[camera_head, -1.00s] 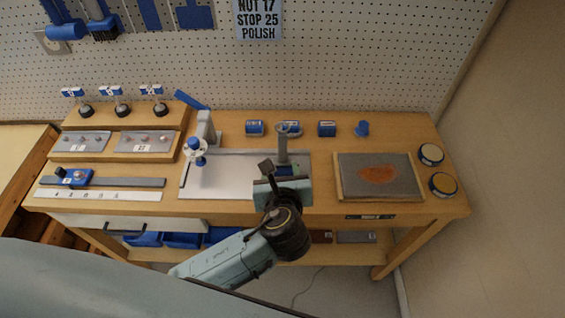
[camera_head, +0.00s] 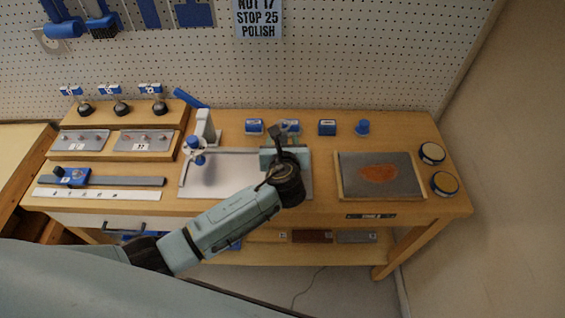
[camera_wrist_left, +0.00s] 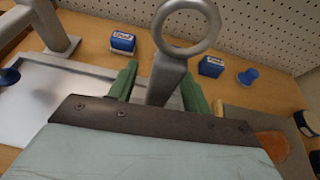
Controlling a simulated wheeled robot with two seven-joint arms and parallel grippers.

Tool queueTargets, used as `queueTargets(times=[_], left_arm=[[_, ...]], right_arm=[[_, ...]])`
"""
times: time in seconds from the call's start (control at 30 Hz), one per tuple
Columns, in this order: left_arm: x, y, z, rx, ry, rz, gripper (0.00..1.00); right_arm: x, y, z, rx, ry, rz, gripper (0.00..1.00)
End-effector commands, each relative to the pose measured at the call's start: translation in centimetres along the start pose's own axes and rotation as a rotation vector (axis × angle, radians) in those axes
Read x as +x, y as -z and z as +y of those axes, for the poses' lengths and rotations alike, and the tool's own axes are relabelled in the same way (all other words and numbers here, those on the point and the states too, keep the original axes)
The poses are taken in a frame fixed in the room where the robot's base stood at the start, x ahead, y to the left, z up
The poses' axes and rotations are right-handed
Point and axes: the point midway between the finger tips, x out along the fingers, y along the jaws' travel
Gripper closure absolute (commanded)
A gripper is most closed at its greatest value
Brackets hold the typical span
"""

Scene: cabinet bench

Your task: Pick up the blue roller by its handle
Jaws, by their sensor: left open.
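A blue roller (camera_head: 63,30) hangs on the pegboard at the far upper left in the head view. Its handle (camera_head: 50,10) runs up to the picture's top edge. My left gripper (camera_head: 284,150) is far from it, over the right part of the white plate on the bench. In the wrist view the left gripper (camera_wrist_left: 160,74) is open, with green fingers on both sides of the shank of a grey ring-topped post (camera_wrist_left: 187,28). I cannot tell whether the fingers touch the post. My right gripper is in neither view.
A press with a blue lever (camera_head: 190,98) stands left of my gripper. Several small blue blocks (camera_head: 327,128) and a blue knob (camera_head: 362,128) stand behind. A framed grey plate (camera_head: 405,178) lies at right. A blue brush (camera_head: 103,27) hangs right of the roller.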

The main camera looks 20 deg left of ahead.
Motion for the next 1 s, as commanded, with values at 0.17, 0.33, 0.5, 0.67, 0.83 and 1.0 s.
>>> queueTargets(times=[0.17,0.33,0.5,0.67,0.83,1.0], left_arm=[[1.13,0.10,-0.03,0.000,0.001,0.002,0.51],[1.13,0.08,-0.03,-0.001,0.001,0.002,0.51],[1.11,0.09,-0.02,-0.001,0.001,0.002,0.71],[1.10,0.09,-0.01,0.000,0.001,0.002,0.92],[1.09,0.09,-0.01,0.000,0.001,0.002,1.00],[1.09,-0.03,-0.05,-0.001,0.002,-0.001,1.00]], right_arm=[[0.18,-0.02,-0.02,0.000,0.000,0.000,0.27],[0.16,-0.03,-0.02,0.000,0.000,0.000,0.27],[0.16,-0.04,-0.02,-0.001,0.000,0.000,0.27],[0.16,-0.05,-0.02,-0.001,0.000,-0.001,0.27],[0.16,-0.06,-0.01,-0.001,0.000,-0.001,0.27],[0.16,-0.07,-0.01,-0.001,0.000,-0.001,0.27]])
